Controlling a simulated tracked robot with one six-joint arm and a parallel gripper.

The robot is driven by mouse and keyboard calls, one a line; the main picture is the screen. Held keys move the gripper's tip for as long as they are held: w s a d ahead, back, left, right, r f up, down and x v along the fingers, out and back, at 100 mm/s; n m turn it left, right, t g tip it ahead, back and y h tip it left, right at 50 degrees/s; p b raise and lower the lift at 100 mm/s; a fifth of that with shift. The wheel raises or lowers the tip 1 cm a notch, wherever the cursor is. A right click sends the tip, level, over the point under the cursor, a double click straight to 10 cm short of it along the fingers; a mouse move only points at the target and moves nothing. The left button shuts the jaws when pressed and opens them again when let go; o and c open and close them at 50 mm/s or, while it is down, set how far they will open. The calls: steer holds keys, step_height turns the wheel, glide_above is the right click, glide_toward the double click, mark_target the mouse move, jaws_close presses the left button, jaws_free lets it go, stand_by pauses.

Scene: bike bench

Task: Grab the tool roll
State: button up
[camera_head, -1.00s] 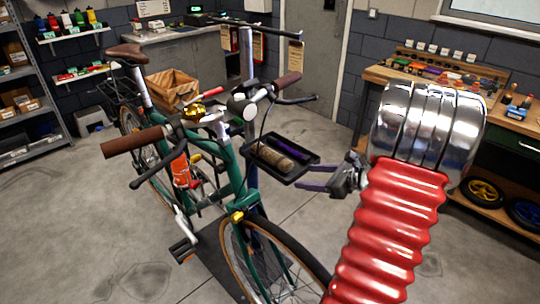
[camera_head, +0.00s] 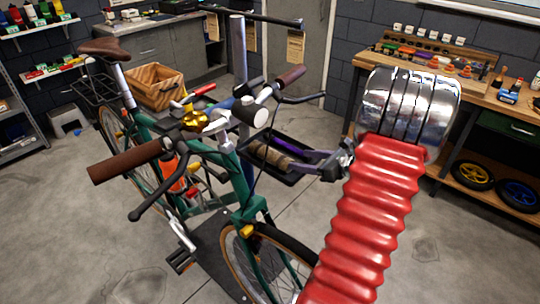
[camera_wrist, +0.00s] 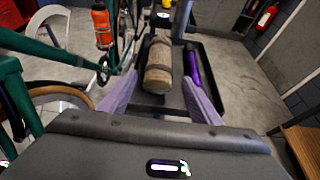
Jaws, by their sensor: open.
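The tool roll, a tan-brown rolled bundle, lies in a black tray; it shows in the head view (camera_head: 268,156) and in the wrist view (camera_wrist: 158,66). The tray (camera_wrist: 222,92) has a raised rim and is beside the bike. My gripper (camera_head: 296,162) reaches in from the right over the tray. In the wrist view my gripper's (camera_wrist: 160,80) purple-grey fingers are spread, one on each side of the roll's near end, with nothing held. Whether the fingers touch the roll, and their exact height over it, I cannot tell.
A shiny purple cylinder (camera_wrist: 193,68) lies in the tray just right of the roll, near my right finger. The green bike (camera_head: 235,185) stands left of the tray, its handlebar close by. A workbench (camera_head: 475,95) stands at the right. Bare floor lies between.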

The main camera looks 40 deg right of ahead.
mark_target(285, 157)
steer(key=x, duration=0.8)
steer(key=shift+w+f, duration=0.1)
steer(key=shift+w, duration=0.1)
steer(key=shift+r+x, duration=0.2)
steer(key=shift+x, duration=2.4)
steer(key=shift+w+a, duration=0.1)
steer(key=shift+c, duration=0.6)
steer(key=c, duration=1)
steer(key=shift+o, duration=0.2)
steer(key=shift+r, duration=0.15)
step_height(285, 157, up, 10)
steer(key=shift+f, duration=0.1)
